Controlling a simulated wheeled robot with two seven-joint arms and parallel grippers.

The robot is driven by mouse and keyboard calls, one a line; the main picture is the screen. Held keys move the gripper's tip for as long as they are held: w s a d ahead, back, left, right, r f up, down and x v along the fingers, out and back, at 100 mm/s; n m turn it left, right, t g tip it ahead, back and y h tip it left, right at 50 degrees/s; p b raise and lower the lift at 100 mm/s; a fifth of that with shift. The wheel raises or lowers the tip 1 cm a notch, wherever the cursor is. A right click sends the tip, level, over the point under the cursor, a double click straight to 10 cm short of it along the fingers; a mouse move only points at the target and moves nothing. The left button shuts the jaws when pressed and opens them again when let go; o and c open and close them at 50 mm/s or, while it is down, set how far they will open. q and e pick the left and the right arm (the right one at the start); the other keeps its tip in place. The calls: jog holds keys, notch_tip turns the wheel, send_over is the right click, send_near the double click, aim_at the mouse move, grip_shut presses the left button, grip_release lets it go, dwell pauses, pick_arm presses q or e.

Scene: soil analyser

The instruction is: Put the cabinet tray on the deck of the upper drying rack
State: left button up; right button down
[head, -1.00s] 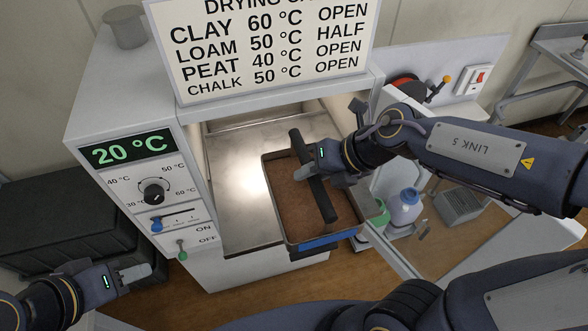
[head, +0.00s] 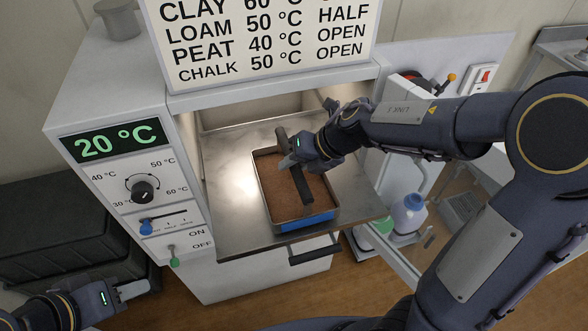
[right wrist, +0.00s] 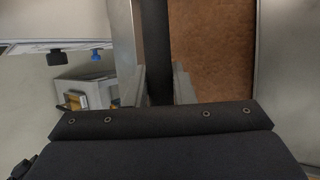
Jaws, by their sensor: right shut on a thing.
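The cabinet tray (head: 285,222) is a shallow metal tray of brown soil with a blue label on its front and a dark bar handle (head: 304,190) over it. It is over the bare metal plate (head: 235,205) of the open cabinet; I cannot tell whether it touches it. My right gripper (head: 290,160) is shut on the handle. In the right wrist view the handle (right wrist: 156,45) runs between the fingers (right wrist: 158,88), with soil beside it. My left gripper (head: 133,290) is low at the left, away from the tray; its finger gap is not clear. I cannot identify the upper drying rack.
The cabinet's control panel (head: 130,190) reads 20 °C, left of the opening. A temperature sign (head: 262,40) stands on top. Bottles (head: 407,212) stand to the right below the plate. A dark case (head: 75,225) is at the left. A grey bench (head: 560,45) is at the far right.

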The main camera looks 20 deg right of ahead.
jog(key=shift+f, duration=0.4)
jog(key=c, duration=1.2)
grip_release()
jog(key=shift+f, duration=0.15)
jog(key=shift+c, duration=0.2)
